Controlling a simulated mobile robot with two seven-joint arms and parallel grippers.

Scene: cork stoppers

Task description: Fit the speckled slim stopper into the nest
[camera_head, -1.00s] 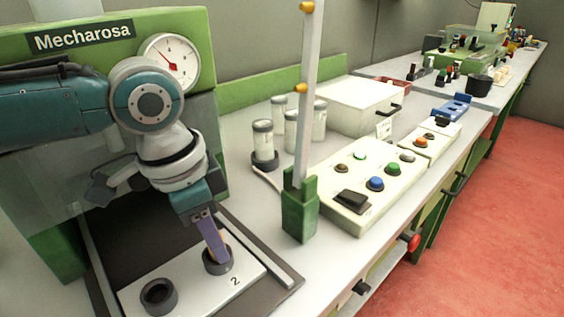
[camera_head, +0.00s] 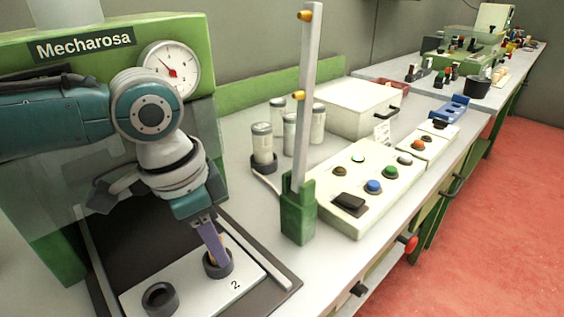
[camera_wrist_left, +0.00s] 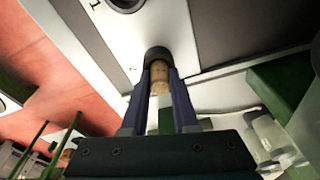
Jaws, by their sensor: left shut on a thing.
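My left gripper (camera_head: 218,254) reaches down at the dark ring-shaped nest (camera_head: 217,270) beside the number 2 on a white plate (camera_head: 195,291). Its purple fingers are shut on a tan cork stopper (camera_wrist_left: 160,80), which shows between them in the left wrist view. The stopper's far end meets the dark ring (camera_wrist_left: 156,53); how deep it sits in the ring is hidden. Its speckles are hard to make out. A second dark nest (camera_head: 159,298) on the same plate looks empty. My right gripper is not in view.
A green post base (camera_head: 298,213) with a pale upright stands right of the plate. Behind it are several lidded jars (camera_head: 263,142) and a cream button box (camera_head: 365,190). The green machine (camera_head: 50,75) with a dial is close behind my left arm.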

